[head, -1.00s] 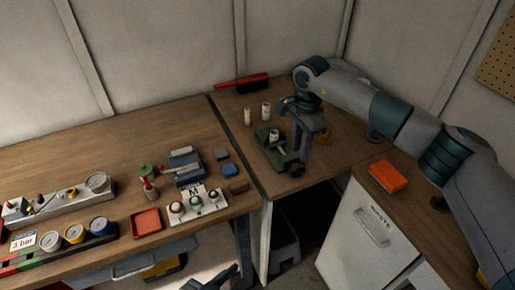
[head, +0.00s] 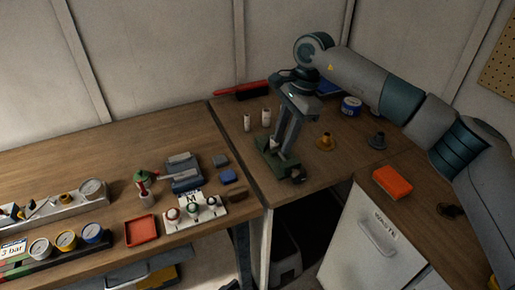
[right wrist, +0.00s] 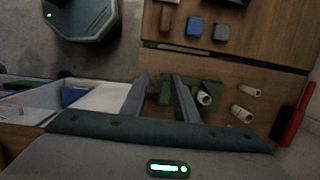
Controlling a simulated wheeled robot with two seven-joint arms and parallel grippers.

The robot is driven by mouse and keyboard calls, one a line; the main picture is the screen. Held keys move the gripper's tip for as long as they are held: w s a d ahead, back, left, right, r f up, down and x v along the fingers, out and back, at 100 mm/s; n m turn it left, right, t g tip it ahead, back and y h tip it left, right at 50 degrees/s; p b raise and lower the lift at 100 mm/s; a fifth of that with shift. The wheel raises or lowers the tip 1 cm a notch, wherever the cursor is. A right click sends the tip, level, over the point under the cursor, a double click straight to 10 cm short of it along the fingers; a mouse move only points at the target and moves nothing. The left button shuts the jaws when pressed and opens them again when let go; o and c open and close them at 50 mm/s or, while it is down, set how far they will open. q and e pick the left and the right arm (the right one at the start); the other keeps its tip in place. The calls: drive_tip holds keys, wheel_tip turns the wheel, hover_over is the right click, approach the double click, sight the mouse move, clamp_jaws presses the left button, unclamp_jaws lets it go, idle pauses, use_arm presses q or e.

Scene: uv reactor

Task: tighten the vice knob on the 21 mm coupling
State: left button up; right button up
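The small green vice (head: 268,162) stands near the front edge of the right-hand bench. Its dark knob (head: 298,177) shows at the front right end. A pale coupling (right wrist: 204,98) sits in the vice in the right wrist view; in the head view my fingers partly cover it. My right gripper (head: 286,150) points down over the vice, its fingers in front of the jaws and close to the knob. In the right wrist view the gripper (right wrist: 160,78) has its fingers apart, with part of the green vice between them. I cannot tell whether they touch anything. My left gripper is not clearly visible.
A red-handled brush (head: 240,90) lies by the wall. A yellow part (head: 325,141), a blue tin (head: 351,106) and an orange block (head: 392,182) are to the right. A gap separates the benches.

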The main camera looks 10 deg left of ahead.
drive_tip(key=s+a+f+g+y, duration=0.1)
drive_tip(key=s+a+y, duration=0.2)
drive_tip(key=a, duration=0.3)
drive_tip(key=shift+s+a+f, duration=0.15)
drive_tip(key=shift+s+f, duration=0.15)
drive_tip(key=shift+s, duration=0.15)
